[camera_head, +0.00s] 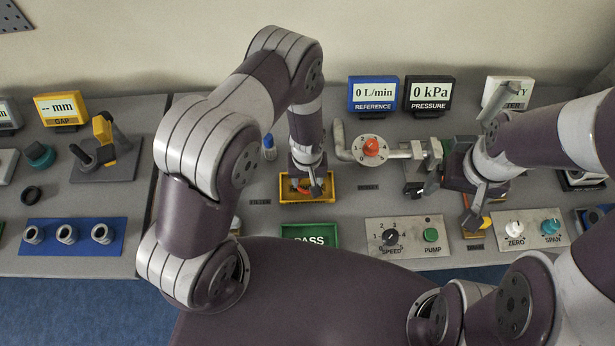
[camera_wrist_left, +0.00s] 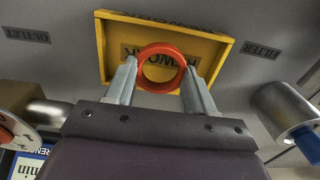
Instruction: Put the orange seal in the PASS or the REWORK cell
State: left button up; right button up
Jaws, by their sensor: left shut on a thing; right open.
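The orange seal (camera_wrist_left: 143,69) is a ring held between the fingertips of my left gripper (camera_wrist_left: 160,78) in the left wrist view. My left gripper (camera_head: 312,187) also shows in the head view, at the yellow REWORK cell (camera_head: 322,199). The seal lies over the yellow REWORK cell (camera_wrist_left: 218,45) in the wrist view; I cannot tell how far it is above the floor. The green PASS cell (camera_head: 335,235) is nearer the table's front edge, partly hidden by my left arm. My right gripper (camera_head: 452,200) is open at the right, by the pipe fixture.
A pipe with a red knob (camera_head: 371,147) stands right of the REWORK cell. The pump panel (camera_head: 410,237) is right of the PASS cell. A blue-tipped cylinder (camera_head: 269,147) stands behind left. REFERENCE (camera_head: 374,94) and PRESSURE (camera_head: 429,94) displays stand at the back.

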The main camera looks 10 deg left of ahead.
pick_arm(q)
jog(key=shift+s+f, duration=0.15)
jog(key=shift+f, duration=0.6)
jog(key=shift+w+f, duration=0.15)
jog(key=shift+w, duration=0.05)
jog(key=o, duration=1)
jog(key=shift+s, duration=0.1)
pick_arm(e)
jog(key=shift+s+a+r, duration=0.1)
jog(key=shift+r, duration=0.05)
pick_arm(q)
jog(key=shift+r, duration=0.25)
pick_arm(e)
jog(key=shift+r, duration=0.1)
